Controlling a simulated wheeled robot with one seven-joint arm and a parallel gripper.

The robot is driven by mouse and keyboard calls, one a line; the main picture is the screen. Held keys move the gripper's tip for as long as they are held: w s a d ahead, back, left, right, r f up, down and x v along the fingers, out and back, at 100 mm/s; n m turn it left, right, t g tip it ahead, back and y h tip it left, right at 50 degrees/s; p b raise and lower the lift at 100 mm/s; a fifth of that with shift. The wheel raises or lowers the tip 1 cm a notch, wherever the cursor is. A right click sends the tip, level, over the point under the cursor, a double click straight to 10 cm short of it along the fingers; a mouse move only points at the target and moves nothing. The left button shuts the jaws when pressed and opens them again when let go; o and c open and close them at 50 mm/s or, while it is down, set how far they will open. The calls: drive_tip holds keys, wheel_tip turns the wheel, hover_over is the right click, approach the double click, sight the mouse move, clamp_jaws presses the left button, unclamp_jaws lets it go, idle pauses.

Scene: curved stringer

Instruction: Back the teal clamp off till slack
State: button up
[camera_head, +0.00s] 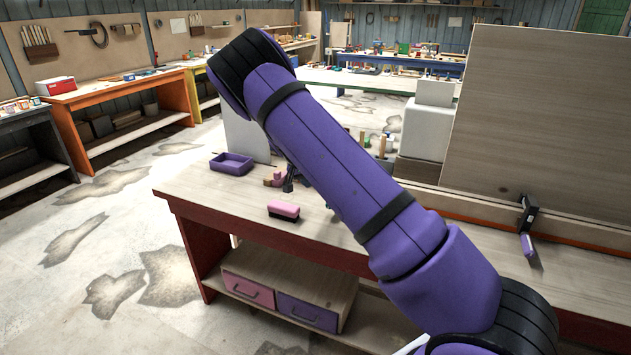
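I make out no teal clamp in the head view. A clamp with a black bar and a purple handle (528,240) sits at the right, on the bench edge by the large upright wooden panel (550,120). My purple arm crosses the middle of the view and covers part of the bench. I cannot make out my gripper; a small dark piece (288,180) shows beside my arm, and I cannot tell what it is.
The red-framed bench (225,197) carries a purple tray (231,164), a pink-topped brush or block (284,210) and small wooden pieces (274,180). A pale grey block (425,130) stands behind my arm. Open floor (110,230) lies to the left.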

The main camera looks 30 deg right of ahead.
drive_tip(key=s+a, duration=0.6)
drive_tip(key=a, duration=0.1)
drive_tip(key=shift+a, duration=0.35)
idle(0.4)
idle(0.3)
drive_tip(key=s+a+r+n+t+y, duration=0.1)
drive_tip(key=s+r+n+y, duration=0.15)
drive_tip(key=s+r, duration=0.8)
drive_tip(key=s+a+r+n+t+y, duration=0.15)
drive_tip(key=s+r+y, duration=0.25)
drive_tip(key=s+r, duration=0.7)
drive_tip(key=s+a+r+n+t, duration=0.1)
drive_tip(key=s+r+n, duration=0.1)
drive_tip(key=s+r, duration=0.3)
drive_tip(key=s+a+r+n+t, duration=0.1)
drive_tip(key=s+r, duration=0.4)
drive_tip(key=s, duration=0.8)
drive_tip(key=shift+s+r+n+t, duration=0.2)
drive_tip(key=shift+r+n+t, duration=0.2)
drive_tip(key=shift+n+t, duration=0.6)
drive_tip(key=shift+g, duration=0.25)
drive_tip(key=shift+c, duration=0.2)
